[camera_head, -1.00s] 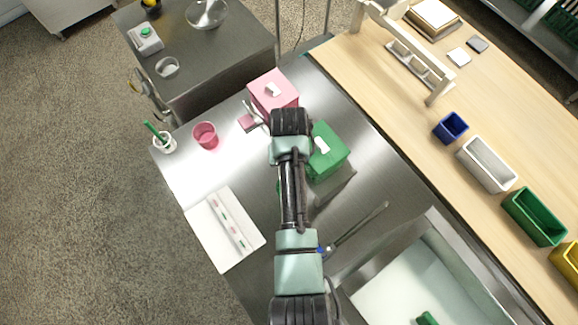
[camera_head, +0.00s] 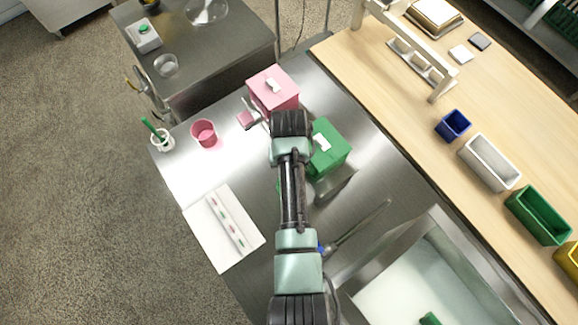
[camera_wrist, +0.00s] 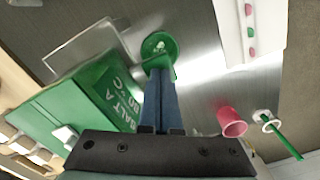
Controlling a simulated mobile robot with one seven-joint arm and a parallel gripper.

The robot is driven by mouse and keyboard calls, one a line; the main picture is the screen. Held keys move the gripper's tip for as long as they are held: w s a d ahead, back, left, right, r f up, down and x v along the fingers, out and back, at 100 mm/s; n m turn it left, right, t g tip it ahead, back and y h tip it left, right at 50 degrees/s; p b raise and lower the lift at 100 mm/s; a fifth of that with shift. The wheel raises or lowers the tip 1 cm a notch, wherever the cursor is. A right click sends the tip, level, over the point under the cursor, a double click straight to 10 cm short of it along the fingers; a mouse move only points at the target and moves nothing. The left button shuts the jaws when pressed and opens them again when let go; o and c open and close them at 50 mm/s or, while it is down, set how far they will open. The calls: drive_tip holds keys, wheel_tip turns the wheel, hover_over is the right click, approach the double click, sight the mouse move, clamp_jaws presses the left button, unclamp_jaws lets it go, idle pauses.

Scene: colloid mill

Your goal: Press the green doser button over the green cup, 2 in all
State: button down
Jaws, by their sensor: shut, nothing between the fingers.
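The green doser (camera_head: 330,158) is a green box with a white knob on the steel table, partly behind my arm. In the wrist view the green doser (camera_wrist: 85,100) shows white lettering. My gripper (camera_wrist: 161,70) is shut and empty, its blue fingertips at a green flat piece, apparently the doser button (camera_wrist: 172,70). Whether they touch or press it I cannot tell. Just beyond it is a round green shape, apparently the green cup (camera_wrist: 158,42), with something pale inside. In the head view my arm hides the button, the fingertips and nearly all of the cup.
A pink doser (camera_head: 273,92) and pink cup (camera_head: 204,133) stand left of my arm, by a white pot with a green stick (camera_head: 163,141). A white board with a strip (camera_head: 224,228) lies nearer. A sink (camera_head: 400,285) and coloured bins (camera_head: 537,215) are at right.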

drive_tip(key=shift+f, duration=0.3)
drive_tip(key=shift+r, duration=0.1)
drive_tip(key=shift+r+p, duration=1.4)
drive_tip(key=shift+r, duration=0.1)
wheel_tip(320, 180, up, 6)
drive_tip(key=p, duration=0.5)
